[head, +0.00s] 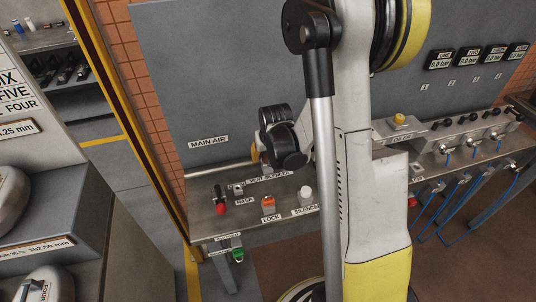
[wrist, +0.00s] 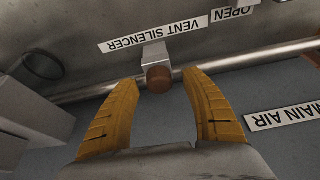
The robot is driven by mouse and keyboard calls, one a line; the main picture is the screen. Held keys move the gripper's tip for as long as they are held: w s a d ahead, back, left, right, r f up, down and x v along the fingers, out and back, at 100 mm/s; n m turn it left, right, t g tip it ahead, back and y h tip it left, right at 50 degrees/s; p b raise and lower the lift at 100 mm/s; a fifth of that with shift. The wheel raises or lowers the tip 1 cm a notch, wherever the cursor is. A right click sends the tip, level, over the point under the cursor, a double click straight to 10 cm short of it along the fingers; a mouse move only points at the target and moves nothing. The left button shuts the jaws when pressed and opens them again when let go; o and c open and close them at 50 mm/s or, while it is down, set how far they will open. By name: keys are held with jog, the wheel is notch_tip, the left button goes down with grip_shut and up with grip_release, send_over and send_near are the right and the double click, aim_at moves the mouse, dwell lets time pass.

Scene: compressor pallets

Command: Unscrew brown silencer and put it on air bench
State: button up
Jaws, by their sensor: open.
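The brown silencer (wrist: 159,79) shows in the wrist view as a small round end at a grey block on a metal pipe, by the VENT SILENCER label (wrist: 134,44). My gripper (wrist: 161,76) is open, its two yellow fingers on either side of the silencer with visible gaps. I cannot tell how deep it sits between the fingertips. In the head view my arm's end hides the silencer and the fingers. The air bench (head: 243,213) is the metal shelf below the MAIN AIR label (head: 209,140).
On the bench stand a red knob (head: 221,207), an orange lock (head: 268,204) and a white piece (head: 305,194) by a SILENCER label (head: 306,210). Blue hoses (head: 455,205) hang at the right. A grey cabinet (head: 40,185) stands at the left.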

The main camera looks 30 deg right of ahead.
jog(key=shift+f, duration=0.15)
jog(key=shift+c, duration=0.5)
grip_shut()
jog(key=n+y, duration=0.1)
jog(key=n, duration=0.2)
jog(key=shift+n, duration=0.3)
jog(key=shift+n+y, duration=0.5)
jog(key=shift+n, duration=0.3)
jog(key=shift+w+n+y, duration=0.1)
jog(key=shift+n+y, duration=0.3)
jog(key=shift+n, duration=0.7)
